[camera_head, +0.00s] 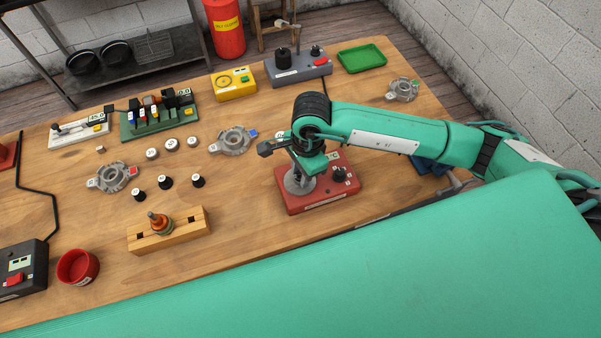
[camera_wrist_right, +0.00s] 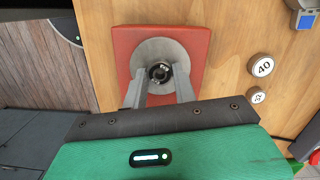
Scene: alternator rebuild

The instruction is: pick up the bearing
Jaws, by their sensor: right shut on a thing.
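The bearing (camera_wrist_right: 159,73) shows in the right wrist view as a small dark ring with a bright centre. It is at the middle of a round grey plate (camera_wrist_right: 160,48) on a red base. My right gripper (camera_wrist_right: 160,78) has one grey finger on each side of it and is shut on it. In the head view, my right gripper (camera_head: 301,178) points down over the red station (camera_head: 318,194), and the bearing is hidden there. I cannot tell whether the bearing still touches the plate. My left gripper is not in view.
Several white and black capped cylinders (camera_head: 165,181) and grey housings (camera_head: 233,140) stand left of the red station. A wooden block (camera_head: 190,222) holds a rotor-like part. A red cup (camera_head: 77,267) is front left. A green tray (camera_head: 361,58) is at the back. Bare wood lies right of the station's back.

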